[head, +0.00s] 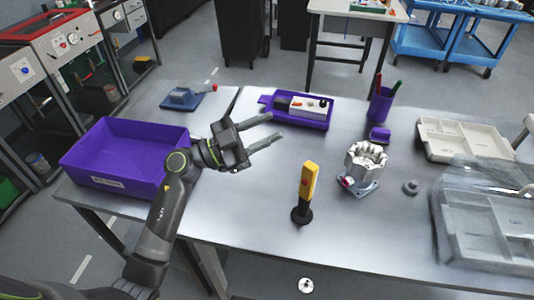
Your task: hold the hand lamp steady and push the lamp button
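The hand lamp (306,192) is yellow with a black base and stands upright near the front edge of the grey table. A small red spot, which looks like its button (305,182), shows on its side. My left gripper (277,128) is open and empty above the table, up and left of the lamp and apart from it. Its two fingers point right. My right gripper does not show.
A purple bin (120,188) stands at the left. A purple tray (298,122) holding a device lies behind my gripper. A metal housing (361,163) stands right of the lamp. Pale trays (463,140) and a clear-covered tray (490,250) fill the right side. Bare table surrounds the lamp.

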